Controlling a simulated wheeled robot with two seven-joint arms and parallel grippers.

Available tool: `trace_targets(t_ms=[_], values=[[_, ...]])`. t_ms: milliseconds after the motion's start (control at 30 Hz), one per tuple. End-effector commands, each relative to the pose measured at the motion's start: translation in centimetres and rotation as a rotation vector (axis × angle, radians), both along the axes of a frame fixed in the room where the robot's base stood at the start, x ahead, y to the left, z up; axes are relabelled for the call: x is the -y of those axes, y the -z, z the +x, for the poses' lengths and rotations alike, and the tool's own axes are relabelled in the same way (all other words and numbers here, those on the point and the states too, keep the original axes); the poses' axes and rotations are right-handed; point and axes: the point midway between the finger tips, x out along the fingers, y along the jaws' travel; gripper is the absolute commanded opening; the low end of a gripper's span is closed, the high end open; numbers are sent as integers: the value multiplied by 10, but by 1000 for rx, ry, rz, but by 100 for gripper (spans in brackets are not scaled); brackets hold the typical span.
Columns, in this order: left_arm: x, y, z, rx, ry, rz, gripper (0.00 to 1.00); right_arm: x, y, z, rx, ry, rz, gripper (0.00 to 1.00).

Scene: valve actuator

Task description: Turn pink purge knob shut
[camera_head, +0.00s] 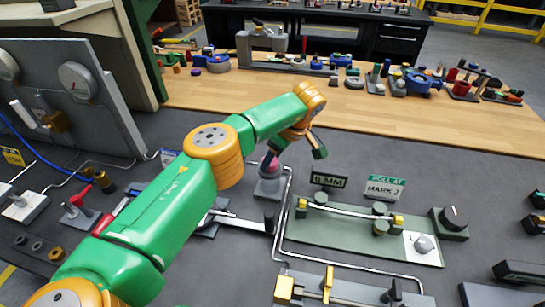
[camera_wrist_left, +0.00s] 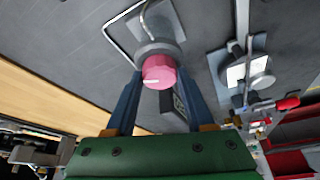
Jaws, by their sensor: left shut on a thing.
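The pink purge knob (camera_wrist_left: 159,71) has a white pointer mark and sits on a round grey base. In the head view the knob (camera_head: 270,163) is partly hidden by my left gripper and stands on its grey mount (camera_head: 268,188). My left gripper (camera_wrist_left: 161,76) has one dark blue finger on each side of the knob and is shut on it. In the head view my green and orange left arm reaches across the bench to it. My right gripper is not in view.
A green plate (camera_head: 350,232) with a rod, a black dial (camera_head: 455,217) and signs (camera_head: 385,189) lies right of the knob. A lever bar (camera_head: 240,223) and thin grey pipes are close by. A gauge panel (camera_head: 60,95) stands at left. Wooden shelf (camera_head: 400,110) carries many parts behind.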

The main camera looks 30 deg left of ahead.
Motion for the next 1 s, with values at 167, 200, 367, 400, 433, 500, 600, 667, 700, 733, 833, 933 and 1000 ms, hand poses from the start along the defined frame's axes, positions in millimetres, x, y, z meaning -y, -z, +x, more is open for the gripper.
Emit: trace_targets(t_ms=[167, 200, 367, 400, 433, 500, 600, 667, 700, 733, 833, 933, 1000], values=[[-1, -1, 0, 2, -1, 2, 75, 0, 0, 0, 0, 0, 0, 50], [-1, -1, 0, 2, -1, 2, 84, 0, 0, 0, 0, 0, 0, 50], [0, 0, 0, 0, 0, 1, 84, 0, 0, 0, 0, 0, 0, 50], [0, 0, 0, 0, 0, 1, 84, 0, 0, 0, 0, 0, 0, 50], [0, 0, 0, 0, 0, 1, 84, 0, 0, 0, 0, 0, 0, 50], [1, -2, 0, 2, 1, 0, 84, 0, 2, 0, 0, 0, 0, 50], [7, -15, 0, 6, 1, -1, 84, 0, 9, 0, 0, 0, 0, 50], [12, -29, 0, 6, 0, 0, 84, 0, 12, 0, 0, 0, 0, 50], [15, -37, -1, 6, 0, 0, 84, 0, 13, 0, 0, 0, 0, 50], [18, -43, -2, 5, 0, 0, 84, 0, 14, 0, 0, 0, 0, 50], [23, -60, -3, 4, -1, 0, 84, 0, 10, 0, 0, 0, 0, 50], [26, -65, -4, 0, 0, 0, 84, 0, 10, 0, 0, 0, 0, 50], [26, -66, -4, 0, 0, 0, 84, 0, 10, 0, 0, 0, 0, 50]])
